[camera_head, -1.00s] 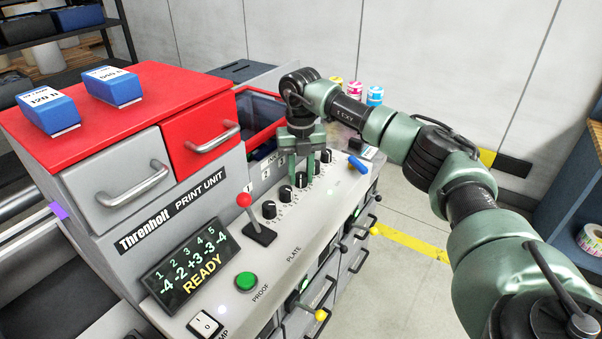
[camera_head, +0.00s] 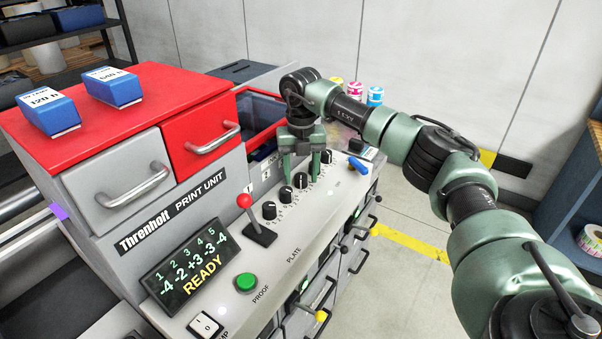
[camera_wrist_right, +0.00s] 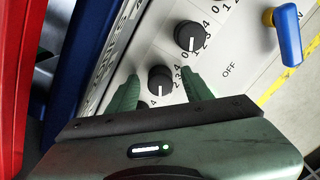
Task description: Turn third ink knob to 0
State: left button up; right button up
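The row of black ink knobs runs up the sloping grey panel of the print unit. The third knob (camera_head: 301,180) from the near end shows just below the right gripper's fingers in the head view. My right gripper (camera_head: 302,173) is open and points down over the row. In the right wrist view a black knob (camera_wrist_right: 160,79) lies between its spread fingers, with a gap visible; I cannot tell which number it is. Another knob (camera_wrist_right: 188,36) is farther along. The display (camera_head: 186,266) reads -4, -2, +3, -3, -4 and READY. My left gripper is not in view.
A red-tipped lever (camera_head: 246,207) stands beside the near knobs, with a green button (camera_head: 246,282) closer. A blue handle (camera_head: 357,165) sits past the far knob (camera_head: 326,156). Red and grey drawers (camera_head: 203,135) rise left of the panel. Floor to the right is open.

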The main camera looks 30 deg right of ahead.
aim_at(302, 175)
jog(key=shift+r, duration=0.1)
jog(key=shift+r, duration=0.35)
notch_tip(302, 175, up, 7)
jog(key=shift+f+b, duration=0.1)
jog(key=shift+b, duration=1.05)
jog(key=shift+s, duration=0.1)
